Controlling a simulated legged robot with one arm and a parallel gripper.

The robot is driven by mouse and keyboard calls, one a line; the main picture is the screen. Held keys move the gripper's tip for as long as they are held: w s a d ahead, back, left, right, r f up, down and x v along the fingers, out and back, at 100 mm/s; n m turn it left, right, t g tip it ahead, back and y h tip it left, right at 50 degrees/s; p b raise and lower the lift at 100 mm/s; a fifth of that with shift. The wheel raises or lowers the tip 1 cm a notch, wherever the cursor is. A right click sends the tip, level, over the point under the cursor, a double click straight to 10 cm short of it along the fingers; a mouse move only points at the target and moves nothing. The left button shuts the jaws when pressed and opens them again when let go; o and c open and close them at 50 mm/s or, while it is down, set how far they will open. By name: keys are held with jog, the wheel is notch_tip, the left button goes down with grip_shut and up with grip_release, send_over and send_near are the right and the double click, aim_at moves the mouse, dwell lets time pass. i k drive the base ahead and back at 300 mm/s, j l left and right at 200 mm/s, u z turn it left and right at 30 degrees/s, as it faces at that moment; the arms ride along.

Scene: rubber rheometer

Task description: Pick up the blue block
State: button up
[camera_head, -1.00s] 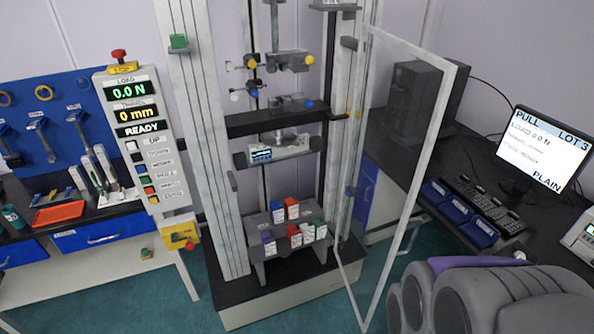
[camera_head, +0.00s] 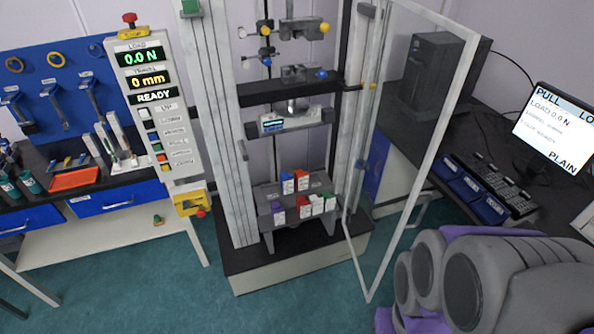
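The blue block (camera_head: 287,183) stands on a small grey platform (camera_head: 264,207) low inside the testing machine, at the back left of a group of blocks. A red block (camera_head: 302,180) stands just right of it. In front are a purple block (camera_head: 278,214), another red block (camera_head: 303,207) and a green block (camera_head: 328,201); a further block is partly hidden among them. My arm's grey and purple links fill the lower right. My gripper's fingers do not show, and nothing visible touches the blue block.
The machine's clear door (camera_head: 420,130) stands open at the right of the platform. Its white columns (camera_head: 222,130) rise at the left. A control panel (camera_head: 152,110) and a bench with an orange tray (camera_head: 74,179) are further left. A desk with a monitor (camera_head: 553,130) is at right. Teal floor (camera_head: 190,290) in front is clear.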

aim_at(287, 184)
jog(key=i+j, duration=0.15)
jog(key=j, duration=0.2)
jog(key=i+j+z, duration=0.15)
jog(key=j, duration=0.15)
jog(key=i+j, duration=0.1)
jog(key=j, duration=0.25)
jog(key=i+j+z, duration=0.1)
jog(key=j, duration=0.25)
jog(key=i+j+z, duration=0.1)
jog(key=j, duration=0.25)
jog(key=i+j, duration=0.15)
jog(key=j, duration=0.25)
